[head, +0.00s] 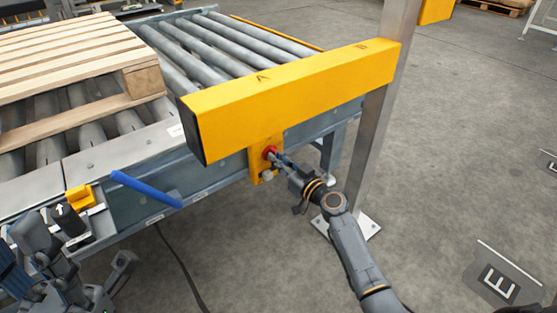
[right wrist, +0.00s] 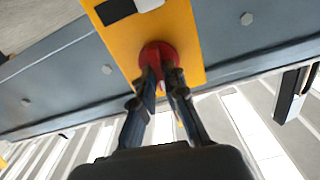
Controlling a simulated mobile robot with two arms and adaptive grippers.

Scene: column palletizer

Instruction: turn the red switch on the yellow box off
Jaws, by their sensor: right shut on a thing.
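The red switch (head: 269,152) is a round knob on the front of the small yellow box (head: 254,168), which is mounted on the conveyor's side below the long yellow beam. In the right wrist view the red switch (right wrist: 158,51) stands out from the face of the yellow box (right wrist: 190,38). My right gripper (head: 275,157) is shut on the switch. Its two dark fingertips (right wrist: 163,76) are on the knob and cover its lower part. My left gripper and arm are at the lower left of the head view, away from the box; the finger opening is unclear.
The long yellow beam (head: 300,88) runs just above the box, and a metal post (head: 376,135) stands right of it. A roller conveyor (head: 215,45) carries a wooden pallet (head: 60,55). A blue bar (head: 146,188) sticks out at left. Open concrete floor lies in front.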

